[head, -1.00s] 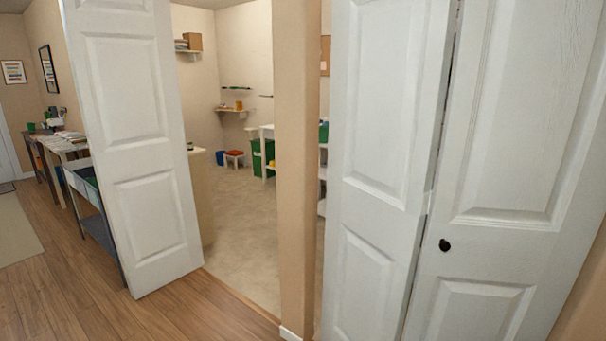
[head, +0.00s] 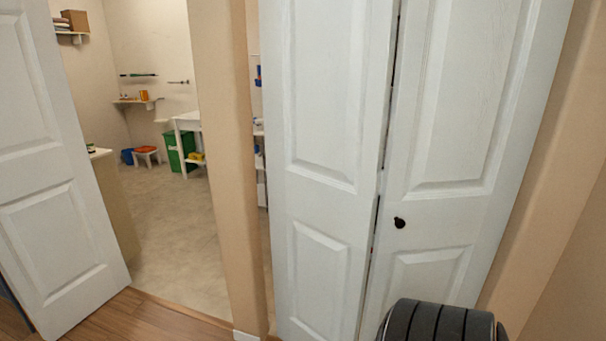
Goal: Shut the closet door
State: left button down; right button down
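The closet door is a white bifold in the head view, with a left panel (head: 322,160) and a right panel (head: 455,140). A vertical fold line runs between the panels. A small dark knob (head: 399,222) sits on the right panel, near the fold. A narrow gap remains between the left panel and the beige wall post, and shelf items show through it. A dark ribbed part of my arm shows at the bottom right, in front of the right panel's lower part. Neither gripper's fingers are in view.
Another white door (head: 50,190) stands open at the left, beside a doorway into a room with a green bin (head: 181,150) and a small stool (head: 147,156). A beige wall post (head: 222,150) separates it from the closet. Beige wall closes off the right side.

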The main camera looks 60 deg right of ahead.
aim_at(472, 81)
jog(key=z, duration=2.5)
jog(key=i, duration=0.45)
